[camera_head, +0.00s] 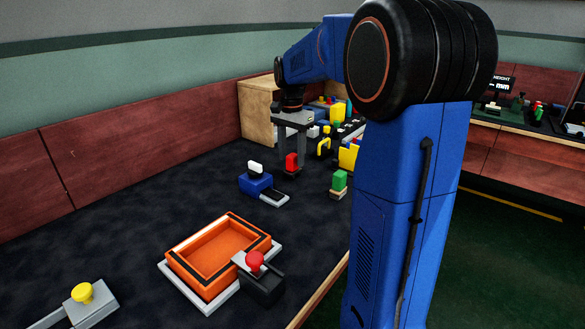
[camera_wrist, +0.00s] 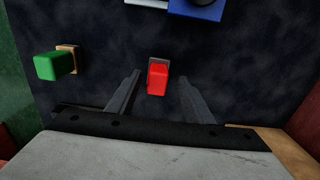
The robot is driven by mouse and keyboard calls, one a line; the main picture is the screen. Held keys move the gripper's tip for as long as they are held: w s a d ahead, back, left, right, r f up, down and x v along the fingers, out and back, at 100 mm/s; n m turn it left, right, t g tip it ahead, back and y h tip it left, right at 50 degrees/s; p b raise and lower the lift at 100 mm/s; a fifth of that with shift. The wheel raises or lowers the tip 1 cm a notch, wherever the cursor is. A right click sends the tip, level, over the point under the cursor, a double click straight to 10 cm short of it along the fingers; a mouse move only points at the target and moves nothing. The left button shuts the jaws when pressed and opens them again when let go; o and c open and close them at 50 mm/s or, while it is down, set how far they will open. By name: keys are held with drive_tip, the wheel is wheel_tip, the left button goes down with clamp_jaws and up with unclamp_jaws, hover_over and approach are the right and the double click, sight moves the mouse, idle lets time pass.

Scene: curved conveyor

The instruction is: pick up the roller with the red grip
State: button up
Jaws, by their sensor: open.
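The roller with the red grip (camera_head: 291,162) stands on the dark conveyor surface in the head view. In the wrist view the red grip (camera_wrist: 157,82) shows near the middle, with a small grey-brown part of the roller behind it. My gripper (camera_head: 291,165) is pointed down over it. In the wrist view my gripper (camera_wrist: 158,85) is open, with one finger on each side of the red grip and a visible gap on both sides. The lower part of the roller is mostly hidden by the grip.
A green-gripped block (camera_head: 339,181) stands close on the right; it also shows in the wrist view (camera_wrist: 52,65). A blue item with a white knob (camera_head: 256,182) is at the left. An orange tray (camera_head: 177,262) lies nearer. Several coloured items crowd the back. Dark surface around the roller is clear.

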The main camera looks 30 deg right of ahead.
sight(292, 166)
drive_tip(key=shift+s+f, duration=0.2)
drive_tip(key=shift+f, duration=2.1)
drive_tip(key=c, duration=1.1)
drive_tip(key=shift+r, duration=0.1)
wheel_tip(292, 166, up, 10)
drive_tip(key=shift+a+f, duration=0.1)
drive_tip(key=o, duration=0.5)
drive_tip(key=c, duration=0.3)
